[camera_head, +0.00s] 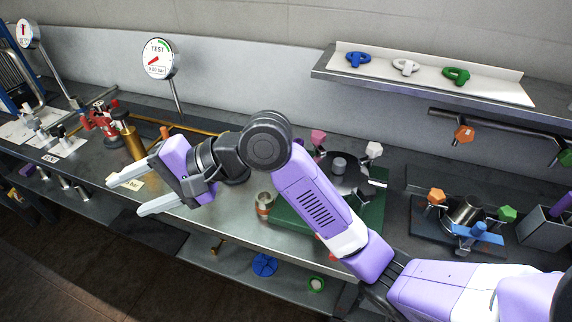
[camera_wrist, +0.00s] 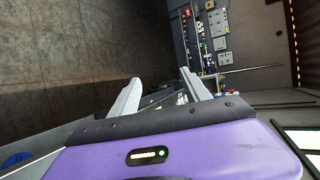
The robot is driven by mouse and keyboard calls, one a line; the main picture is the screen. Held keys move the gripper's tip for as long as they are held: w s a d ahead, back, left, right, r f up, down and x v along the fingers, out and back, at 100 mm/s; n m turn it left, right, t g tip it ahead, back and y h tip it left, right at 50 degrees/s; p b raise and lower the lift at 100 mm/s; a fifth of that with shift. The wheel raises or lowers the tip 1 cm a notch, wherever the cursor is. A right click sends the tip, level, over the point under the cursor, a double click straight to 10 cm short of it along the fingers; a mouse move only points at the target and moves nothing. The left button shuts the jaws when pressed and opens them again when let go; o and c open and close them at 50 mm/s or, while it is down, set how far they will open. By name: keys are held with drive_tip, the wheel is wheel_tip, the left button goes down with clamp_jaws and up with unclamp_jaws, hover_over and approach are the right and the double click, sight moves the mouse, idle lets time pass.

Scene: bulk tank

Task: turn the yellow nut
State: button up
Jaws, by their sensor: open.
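I cannot make out a clearly yellow nut in either view. A round dark fixture on a green base (camera_head: 285,213) stands on the bench with a pink knob (camera_head: 318,137) and a white knob (camera_head: 374,149) around it. My arm hides much of this fixture, and a yellow nut there could be hidden. My gripper (camera_head: 125,198) is open and empty over the bench's front edge, left of the green base. In the wrist view its two pale fingers (camera_wrist: 159,77) stand apart with nothing gripped between them.
A brass cylinder (camera_head: 132,142) and a red fixture (camera_head: 101,118) stand behind the gripper. A TEST gauge (camera_head: 158,59) rises at the back. At right is a dark-based fixture with an orange knob (camera_head: 437,196) and a blue bar (camera_head: 476,234). A shelf (camera_head: 345,77) holds coloured rings.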

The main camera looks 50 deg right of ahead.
drive_tip(key=s+d+m+g+h, duration=0.1)
drive_tip(key=s+d+g+h, duration=0.2)
drive_tip(key=d, duration=0.6)
drive_tip(key=s+d+m+g+h, duration=0.2)
drive_tip(key=s+d, duration=0.4)
drive_tip(key=d, duration=0.3)
drive_tip(key=s+d+m+g+h+p, duration=0.1)
drive_tip(key=s+d+g+h, duration=0.3)
drive_tip(key=d, duration=0.6)
drive_tip(key=shift+s+d+r+m, duration=0.1)
drive_tip(key=shift+s+m, duration=0.05)
drive_tip(key=shift+m, duration=0.45)
drive_tip(key=shift+s+f, duration=0.1)
drive_tip(key=shift+f, duration=0.2)
wheel_tip(320, 180, down, 7)
drive_tip(key=shift+r+b, duration=0.1)
drive_tip(key=shift+b, duration=0.2)
clamp_jaws()
